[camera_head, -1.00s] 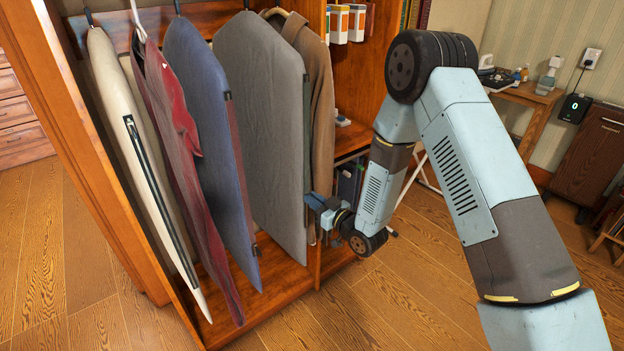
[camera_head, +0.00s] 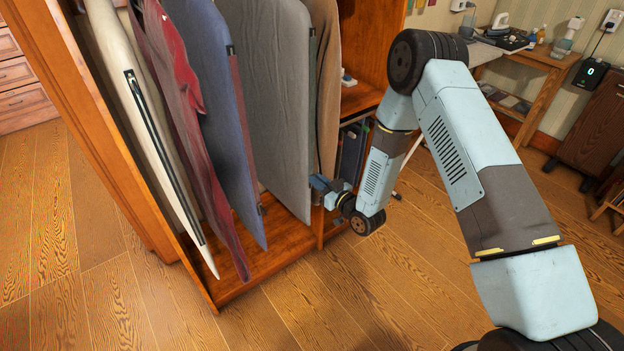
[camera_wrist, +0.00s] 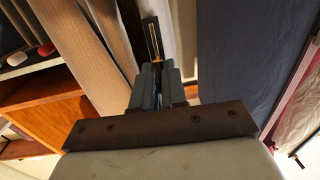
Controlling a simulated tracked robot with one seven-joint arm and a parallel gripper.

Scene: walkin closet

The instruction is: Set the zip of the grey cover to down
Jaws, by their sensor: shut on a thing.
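The grey cover (camera_head: 265,90) hangs in the open wardrobe, between the blue cover and a brown coat. Its dark zip strip (camera_head: 312,100) runs down its front edge, on the right in the head view. My gripper (camera_head: 318,184) is at that edge, low down, a little above the cover's bottom corner. In the wrist view my gripper (camera_wrist: 158,72) is shut at the end of the dark zip strip (camera_wrist: 152,38), where a thin light line shows. The zip pull is hidden between the fingers.
The blue cover (camera_head: 212,90), a red garment (camera_head: 172,80) and a cream cover (camera_head: 110,50) hang to the left. The brown coat (camera_head: 328,80) hangs close on the right. The wooden floor (camera_head: 330,290) in front is clear. A side table (camera_head: 540,75) stands at the right.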

